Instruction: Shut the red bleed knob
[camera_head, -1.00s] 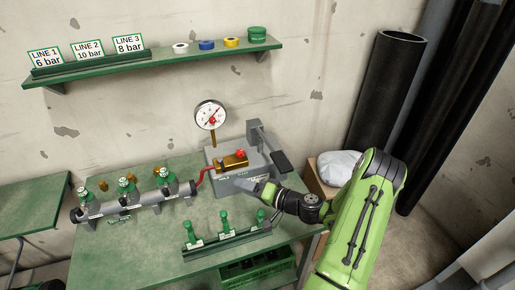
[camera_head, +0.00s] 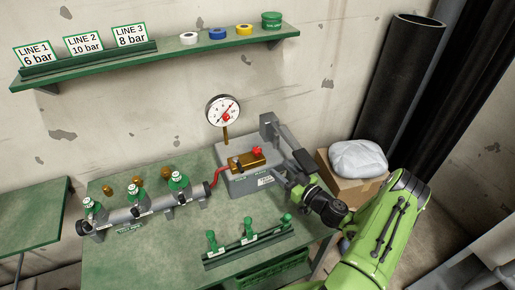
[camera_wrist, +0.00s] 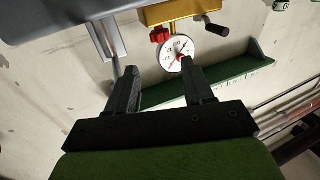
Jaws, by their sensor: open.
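The red bleed knob (camera_head: 257,151) sits on top of the brass block (camera_head: 246,161) on the grey test pump (camera_head: 244,181). In the wrist view the red knob (camera_wrist: 160,35) shows at the left end of the brass block (camera_wrist: 183,11), beyond my fingertips. My gripper (camera_head: 290,182) is at the right front of the pump, apart from the knob. In the wrist view my gripper (camera_wrist: 160,75) is open, with nothing between its fingers. The round gauge (camera_head: 223,111) stands above the block, its red needle visible.
The pump's lever with a dark grip (camera_head: 303,160) rises close to my gripper. A grey pipe with green valves (camera_head: 140,212) lies left on the green bench (camera_head: 150,255). A rack of green-topped parts (camera_head: 247,246) stands in front. A shelf (camera_head: 170,54) hangs behind.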

